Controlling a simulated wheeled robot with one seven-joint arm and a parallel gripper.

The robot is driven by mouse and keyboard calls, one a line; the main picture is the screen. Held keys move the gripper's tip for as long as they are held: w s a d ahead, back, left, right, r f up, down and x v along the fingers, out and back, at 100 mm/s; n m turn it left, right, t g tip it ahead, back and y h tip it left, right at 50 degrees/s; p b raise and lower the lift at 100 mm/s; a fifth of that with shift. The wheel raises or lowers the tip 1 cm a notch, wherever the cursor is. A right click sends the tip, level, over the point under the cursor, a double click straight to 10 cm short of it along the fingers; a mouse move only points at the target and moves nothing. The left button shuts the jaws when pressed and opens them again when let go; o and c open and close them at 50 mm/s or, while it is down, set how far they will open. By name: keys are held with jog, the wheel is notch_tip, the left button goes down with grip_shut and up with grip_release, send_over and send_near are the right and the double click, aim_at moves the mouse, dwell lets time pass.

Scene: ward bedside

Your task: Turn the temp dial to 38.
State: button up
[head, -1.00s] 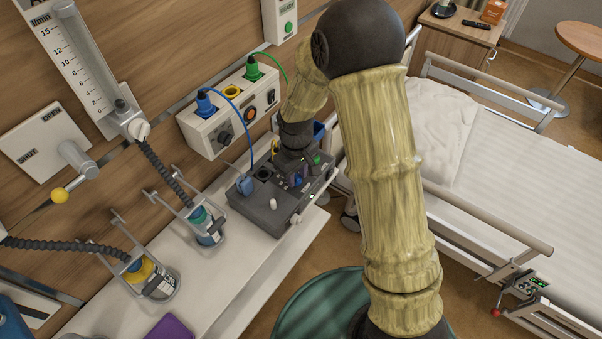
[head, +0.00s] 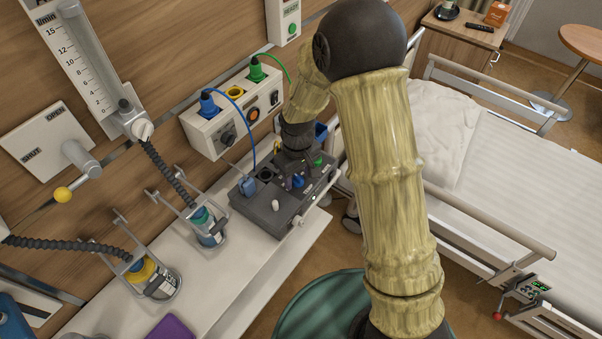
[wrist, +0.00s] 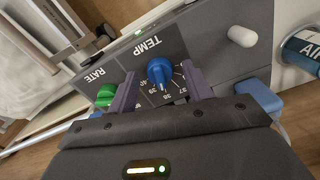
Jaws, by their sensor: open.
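The blue temp dial (wrist: 160,72) sits on the grey device panel under the word TEMP in the wrist view, with numbers around it including 37, 38, 39 and 40. In the head view the blue dial (head: 298,181) shows on the grey device (head: 262,213). My gripper (wrist: 160,95) is open, with one purple finger on each side of the dial. I see gaps between the fingers and the dial. Which number the dial's pointer meets is too small to tell.
A green RATE dial (wrist: 106,94) is close beside my left finger. A white knob (wrist: 243,37) stands on the panel's other side. A blue plug (head: 248,186) with a cable is at the device's left. Bottles (head: 207,227) stand on the shelf (head: 262,262).

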aim_at(298, 178)
notch_tip(298, 178, up, 17)
jog(key=b, duration=0.1)
jog(key=shift+r, duration=0.2)
dwell(0.3)
dwell(0.3)
jog(key=s+d+f+m+t, duration=0.1)
jog(key=s+d+f+m, duration=0.2)
jog(key=s+d, duration=0.3)
jog(key=s+d+f+m+t, duration=0.1)
jog(key=s+d+f+m, duration=0.2)
jog(key=s+d, duration=0.3)
jog(key=d+m, duration=0.1)
jog(key=d, duration=0.1)
jog(key=shift+s+d+f+t, duration=0.15)
jog(key=shift+s+d+t, duration=0.05)
jog(key=shift+d+t, duration=0.1)
dwell(1.6)
